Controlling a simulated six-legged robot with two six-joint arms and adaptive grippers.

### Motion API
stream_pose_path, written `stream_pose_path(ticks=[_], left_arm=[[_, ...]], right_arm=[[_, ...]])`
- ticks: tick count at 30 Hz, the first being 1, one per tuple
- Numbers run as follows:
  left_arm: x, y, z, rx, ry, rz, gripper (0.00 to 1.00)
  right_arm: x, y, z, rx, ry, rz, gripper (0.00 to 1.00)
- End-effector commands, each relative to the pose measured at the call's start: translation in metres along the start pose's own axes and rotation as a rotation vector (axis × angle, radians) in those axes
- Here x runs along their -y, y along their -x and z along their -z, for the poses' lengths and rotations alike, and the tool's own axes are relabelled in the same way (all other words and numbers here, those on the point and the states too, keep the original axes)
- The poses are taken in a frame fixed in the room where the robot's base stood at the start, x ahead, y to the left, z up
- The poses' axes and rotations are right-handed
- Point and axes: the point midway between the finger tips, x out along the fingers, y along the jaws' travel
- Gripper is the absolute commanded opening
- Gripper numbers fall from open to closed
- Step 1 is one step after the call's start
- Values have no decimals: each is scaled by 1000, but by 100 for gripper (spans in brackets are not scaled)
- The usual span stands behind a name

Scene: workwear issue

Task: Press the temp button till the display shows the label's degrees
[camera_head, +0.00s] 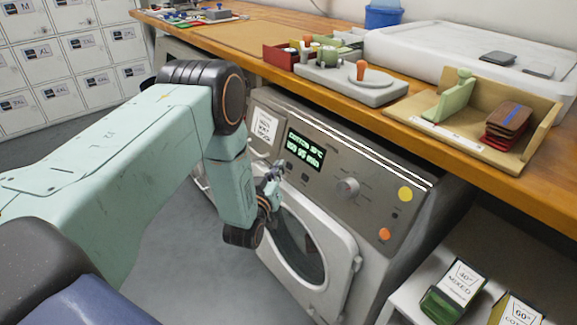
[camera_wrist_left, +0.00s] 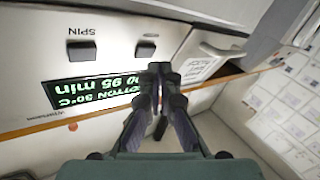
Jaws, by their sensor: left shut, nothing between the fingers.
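The washing machine's control panel (camera_head: 338,150) carries a green display (camera_head: 304,150) reading COTTON with a degree figure and a minutes line. The display (camera_wrist_left: 95,90) is upside down in the left wrist view; I cannot read its degrees with certainty. A button marked SPIN (camera_wrist_left: 81,50) and a second button (camera_wrist_left: 145,48) sit along the panel; the second one's marking is not readable. My left gripper (camera_wrist_left: 161,72) is shut and empty, its tips close to the second button; I cannot tell if they touch. In the head view the left gripper (camera_head: 273,176) is at the panel's lower left. My right gripper is out of view.
A white paper label (camera_head: 264,126) is on the panel's left end, too small to read. A knob (camera_head: 347,187) and an orange button (camera_head: 384,234) are right. The wooden counter (camera_head: 440,142) overhangs behind. A 40° MIXED box (camera_head: 461,281) and a 60° box (camera_head: 519,312) stand lower right.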

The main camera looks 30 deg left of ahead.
Motion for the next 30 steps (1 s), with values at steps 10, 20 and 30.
stream_pose_path(ticks=[10,20,30], left_arm=[[0,0,0,0,0,0,0],[-2,-4,-3,0,0,-1,0],[-4,-7,-4,0,0,0,0]], right_arm=[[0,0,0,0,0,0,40],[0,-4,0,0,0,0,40],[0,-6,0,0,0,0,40]])
